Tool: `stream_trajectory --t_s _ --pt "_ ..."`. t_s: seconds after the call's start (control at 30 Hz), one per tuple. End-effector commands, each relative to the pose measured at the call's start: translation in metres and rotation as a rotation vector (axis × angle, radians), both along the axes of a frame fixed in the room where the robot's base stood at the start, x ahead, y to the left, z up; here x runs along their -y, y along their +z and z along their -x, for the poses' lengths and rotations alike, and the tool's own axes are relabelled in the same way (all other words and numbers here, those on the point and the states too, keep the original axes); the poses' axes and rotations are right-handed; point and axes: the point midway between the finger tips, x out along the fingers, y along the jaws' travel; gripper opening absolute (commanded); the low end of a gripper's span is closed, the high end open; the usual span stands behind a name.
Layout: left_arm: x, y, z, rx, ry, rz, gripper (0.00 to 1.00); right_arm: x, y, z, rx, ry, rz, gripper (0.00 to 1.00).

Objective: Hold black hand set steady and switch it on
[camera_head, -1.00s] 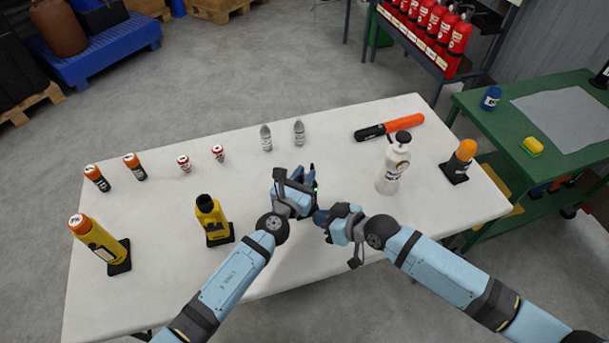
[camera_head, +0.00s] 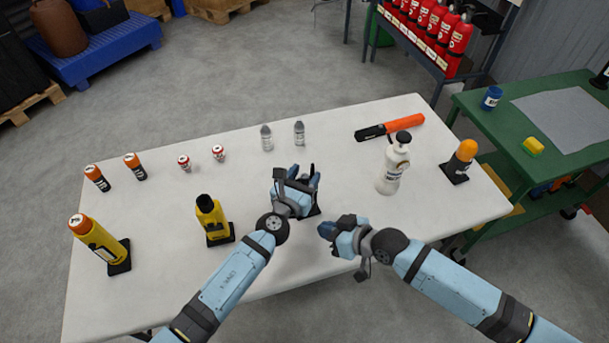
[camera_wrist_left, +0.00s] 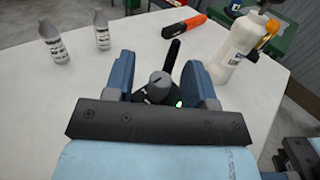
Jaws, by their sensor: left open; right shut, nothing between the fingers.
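The black hand set (camera_wrist_left: 158,90) stands between the fingers of my left gripper in the left wrist view. Its antenna points up and away, a grey knob sits on top, and a small green light glows beside the knob. My left gripper (camera_head: 298,179) is open around it, with one finger on each side (camera_wrist_left: 160,75); whether the fingers touch it I cannot tell. In the head view the gripper hides most of the hand set. My right gripper (camera_head: 325,230) is shut and empty, apart from the hand set, below and to its right.
Two grey bottles (camera_head: 267,138) stand farther back. A yellow device (camera_head: 211,220) stands left of my left gripper. The table's front middle is clear.

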Motion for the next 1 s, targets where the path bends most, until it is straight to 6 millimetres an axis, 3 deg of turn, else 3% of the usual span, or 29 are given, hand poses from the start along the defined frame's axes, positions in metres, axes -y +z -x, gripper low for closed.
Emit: stream_trajectory --t_s 0.17,0.7,1.0 --pt "-0.004 -0.001 0.009 -0.002 0.0 0.0 0.51 0.0 0.0 0.0 0.0 0.0 0.0 0.0" --pt "-0.046 -0.001 0.099 0.0 -0.001 -0.002 0.51 0.0 0.0 0.0 0.0 0.0 0.0 0.0" --pt "-0.051 0.0 0.109 0.0 0.0 0.0 0.51 0.0 0.0 0.0 0.0 0.0 0.0 0.0"
